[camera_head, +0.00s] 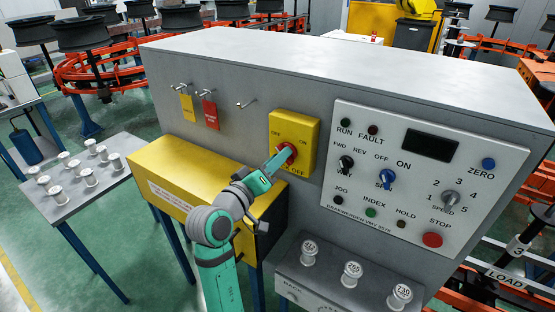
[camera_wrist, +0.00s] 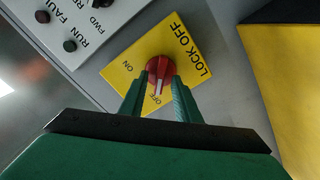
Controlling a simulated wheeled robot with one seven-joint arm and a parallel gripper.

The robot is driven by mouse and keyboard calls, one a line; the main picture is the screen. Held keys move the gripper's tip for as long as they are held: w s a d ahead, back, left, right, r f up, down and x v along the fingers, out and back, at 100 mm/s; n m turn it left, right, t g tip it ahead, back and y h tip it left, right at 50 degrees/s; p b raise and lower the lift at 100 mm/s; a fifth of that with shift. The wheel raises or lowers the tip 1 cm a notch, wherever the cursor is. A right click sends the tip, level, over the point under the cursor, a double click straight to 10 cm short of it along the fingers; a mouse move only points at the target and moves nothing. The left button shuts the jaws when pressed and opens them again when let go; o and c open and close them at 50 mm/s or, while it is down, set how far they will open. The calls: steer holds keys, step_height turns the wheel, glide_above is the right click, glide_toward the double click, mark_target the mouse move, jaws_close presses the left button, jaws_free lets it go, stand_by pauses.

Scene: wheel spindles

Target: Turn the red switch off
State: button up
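The red switch (camera_head: 287,154) is a round knob on a yellow plate (camera_head: 305,129) on the grey cabinet's front. The wrist view shows the knob (camera_wrist: 159,66) close up, with its white mark pointing to the OFF label. ON is printed to its left and LOCK OFF to its right in that view. My gripper (camera_wrist: 161,78) has its two green fingers on either side of the knob, and they appear closed on it. In the head view my gripper (camera_head: 278,164) reaches up to the knob from the lower left and hides part of it.
A yellow box (camera_head: 165,180) juts out below left of the switch. A control panel (camera_head: 345,225) with knobs and buttons is at right. Tags (camera_head: 210,113) hang on hooks at upper left. A ledge (camera_head: 320,285) with white spools is below; a side table (camera_head: 75,200) is left.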

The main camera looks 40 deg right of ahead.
steer(key=v, duration=1)
steer(key=shift+s+a, duration=0.25)
steer(key=shift+a, duration=0.05)
steer(key=shift+f, duration=0.1)
